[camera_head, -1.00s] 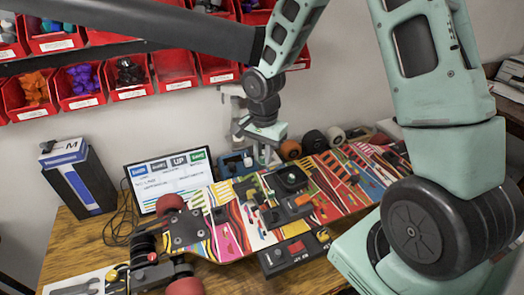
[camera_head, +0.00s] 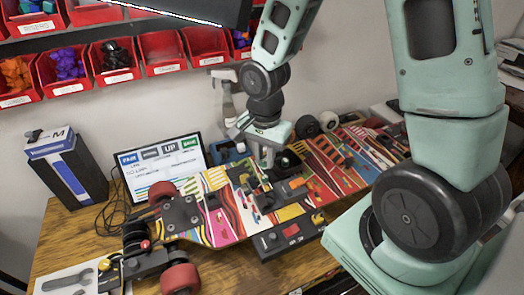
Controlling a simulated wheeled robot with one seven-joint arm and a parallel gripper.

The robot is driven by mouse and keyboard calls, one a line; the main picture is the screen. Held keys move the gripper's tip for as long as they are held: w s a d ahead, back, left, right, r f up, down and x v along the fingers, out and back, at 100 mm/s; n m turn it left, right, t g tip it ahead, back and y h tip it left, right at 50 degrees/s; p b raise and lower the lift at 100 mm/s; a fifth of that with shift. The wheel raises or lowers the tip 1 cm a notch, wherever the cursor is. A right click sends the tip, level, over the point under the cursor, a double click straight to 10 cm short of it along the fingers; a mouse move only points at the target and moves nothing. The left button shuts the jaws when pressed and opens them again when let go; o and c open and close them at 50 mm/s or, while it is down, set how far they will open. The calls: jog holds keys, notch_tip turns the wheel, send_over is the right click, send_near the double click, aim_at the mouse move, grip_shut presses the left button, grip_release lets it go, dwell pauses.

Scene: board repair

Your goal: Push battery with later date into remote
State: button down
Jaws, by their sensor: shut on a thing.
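My gripper (camera_head: 267,161) points down over the middle of the colourful skateboard deck (camera_head: 222,221). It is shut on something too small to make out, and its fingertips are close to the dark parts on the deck. A flat black box with a red mark (camera_head: 290,232), perhaps the remote, lies at the deck's near edge, below the gripper in the picture. I cannot pick out any battery or read a date.
A lit screen (camera_head: 162,168) and a black-and-blue box (camera_head: 66,172) stand at the back left. Red bins (camera_head: 116,64) hang on the wall. Skateboard wheels (camera_head: 180,277) and a wrench (camera_head: 68,281) are at the front left. Bare table (camera_head: 215,272) shows in front.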

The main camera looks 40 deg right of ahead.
jog(key=shift+s+a+b, duration=0.2)
jog(key=shift+s+a, duration=0.1)
jog(key=shift+s, duration=0.65)
jog(key=shift+s+a+b, duration=0.2)
jog(key=shift+s+a, duration=0.1)
jog(key=shift+s, duration=0.6)
jog(key=b, duration=0.6)
send_over(268, 202)
jog(key=shift+d+f, duration=0.1)
jog(key=shift+f, duration=3)
jog(key=shift+f+b, duration=1.25)
jog(key=shift+f, duration=0.4)
jog(key=c, duration=1)
grip_release()
jog(key=shift+o, duration=0.2)
jog(key=shift+r, duration=0.2)
